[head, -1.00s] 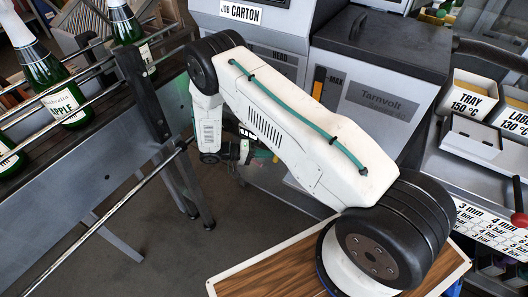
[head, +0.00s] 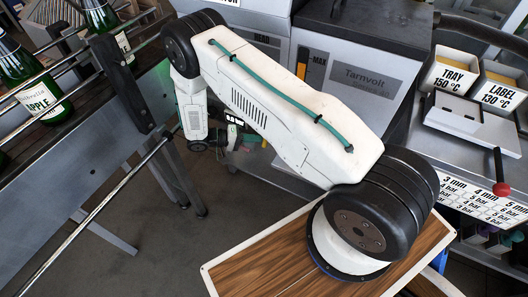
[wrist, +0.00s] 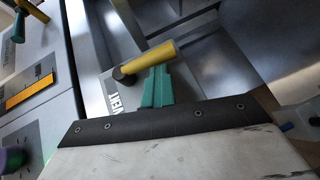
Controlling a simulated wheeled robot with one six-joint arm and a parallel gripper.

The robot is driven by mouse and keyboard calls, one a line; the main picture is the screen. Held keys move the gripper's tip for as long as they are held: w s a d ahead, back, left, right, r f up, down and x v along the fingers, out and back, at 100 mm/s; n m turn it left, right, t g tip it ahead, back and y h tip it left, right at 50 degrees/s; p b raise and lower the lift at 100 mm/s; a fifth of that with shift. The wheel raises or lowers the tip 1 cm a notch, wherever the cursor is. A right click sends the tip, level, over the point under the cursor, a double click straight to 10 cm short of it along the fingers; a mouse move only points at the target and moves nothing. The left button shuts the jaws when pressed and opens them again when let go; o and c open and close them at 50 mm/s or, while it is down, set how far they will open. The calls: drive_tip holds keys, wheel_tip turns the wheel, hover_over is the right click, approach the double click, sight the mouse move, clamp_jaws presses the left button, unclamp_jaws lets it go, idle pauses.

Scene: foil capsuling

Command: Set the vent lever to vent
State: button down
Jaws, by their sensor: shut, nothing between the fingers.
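The vent lever (wrist: 150,61) has a yellow handle on a dark pivot at its left end and points up and right in the wrist view. A white label reading VENT (wrist: 114,92) is just below the pivot, partly hidden by my gripper. My gripper (wrist: 157,76) has teal fingers, shut and empty. Their tips are right at the lower side of the yellow handle; I cannot tell whether they touch it. In the head view the lever cannot be made out, and my gripper is small and mostly hidden behind my arm.
A grey machine marked Tarnvolt (head: 366,79) stands behind my arm. A conveyor with rails and green bottles (head: 40,98) is at left. Tray and label bins (head: 455,77) and a red-knobbed lever (head: 501,188) are at right. Another yellow-and-teal handle (wrist: 30,12) is at the wrist view's upper left.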

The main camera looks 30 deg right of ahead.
sight(274, 165)
drive_tip(key=s+r, duration=0.1)
drive_tip(key=s, duration=0.4)
drive_tip(key=s+a+r, duration=0.1)
drive_tip(key=s, duration=0.4)
drive_tip(key=s+r, duration=0.2)
drive_tip(key=s, duration=0.4)
drive_tip(key=shift+a, duration=0.3)
